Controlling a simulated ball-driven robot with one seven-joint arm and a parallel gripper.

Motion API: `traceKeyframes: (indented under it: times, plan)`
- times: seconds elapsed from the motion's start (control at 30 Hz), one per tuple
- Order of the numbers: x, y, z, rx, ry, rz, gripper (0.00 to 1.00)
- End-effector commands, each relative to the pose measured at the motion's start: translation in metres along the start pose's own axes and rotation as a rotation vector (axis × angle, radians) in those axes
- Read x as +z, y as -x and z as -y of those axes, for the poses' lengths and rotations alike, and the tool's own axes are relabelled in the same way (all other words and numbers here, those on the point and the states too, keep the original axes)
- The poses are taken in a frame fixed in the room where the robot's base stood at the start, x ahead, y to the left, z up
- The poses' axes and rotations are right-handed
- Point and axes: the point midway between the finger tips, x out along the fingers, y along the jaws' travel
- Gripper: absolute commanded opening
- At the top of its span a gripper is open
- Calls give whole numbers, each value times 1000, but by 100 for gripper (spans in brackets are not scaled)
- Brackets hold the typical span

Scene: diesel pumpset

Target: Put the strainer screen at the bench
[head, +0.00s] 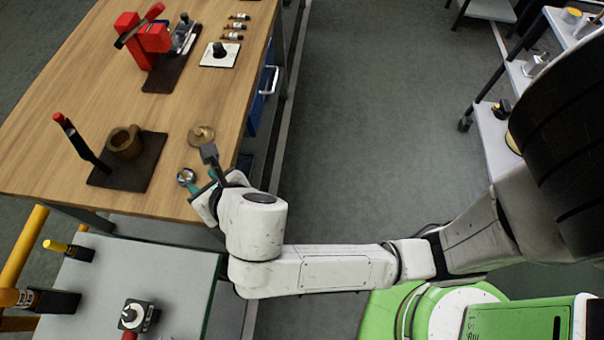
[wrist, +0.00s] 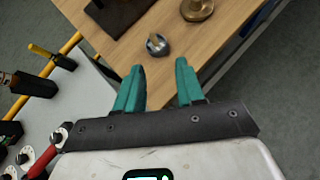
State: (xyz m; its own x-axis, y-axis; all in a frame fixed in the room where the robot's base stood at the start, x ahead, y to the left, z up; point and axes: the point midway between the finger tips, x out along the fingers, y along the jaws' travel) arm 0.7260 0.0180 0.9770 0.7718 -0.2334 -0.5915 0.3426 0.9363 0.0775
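A small round silver part (head: 186,176), which looks like the strainer screen, sits on the wooden bench (head: 70,85) near its front corner. It also shows in the wrist view (wrist: 157,44), just beyond the fingertips and between their lines. My gripper (wrist: 161,68) has teal fingers spread apart with nothing between them. In the head view my gripper (head: 203,177) is right beside the silver part, partly hidden by my wrist. I cannot tell from these views whether a finger touches the part.
A brass round piece (head: 201,135) lies just behind the silver part. A dark mat (head: 112,180) with a bronze cup (head: 125,143) is to the left. A red vise (head: 153,38) stands farther back. A grey cart (head: 170,285) with knobs is in front; open floor lies right.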

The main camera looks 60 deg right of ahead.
Motion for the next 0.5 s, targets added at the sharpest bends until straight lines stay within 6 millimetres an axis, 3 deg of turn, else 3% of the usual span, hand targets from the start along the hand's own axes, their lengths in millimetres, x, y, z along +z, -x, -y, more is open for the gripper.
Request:
traceKeyframes:
  times: [0.27, 0.5]
  plan:
    - [-44, -5, 71, -195, -746, -173, 38]
    - [-92, 10, 123, -478, -1476, -251, 38]
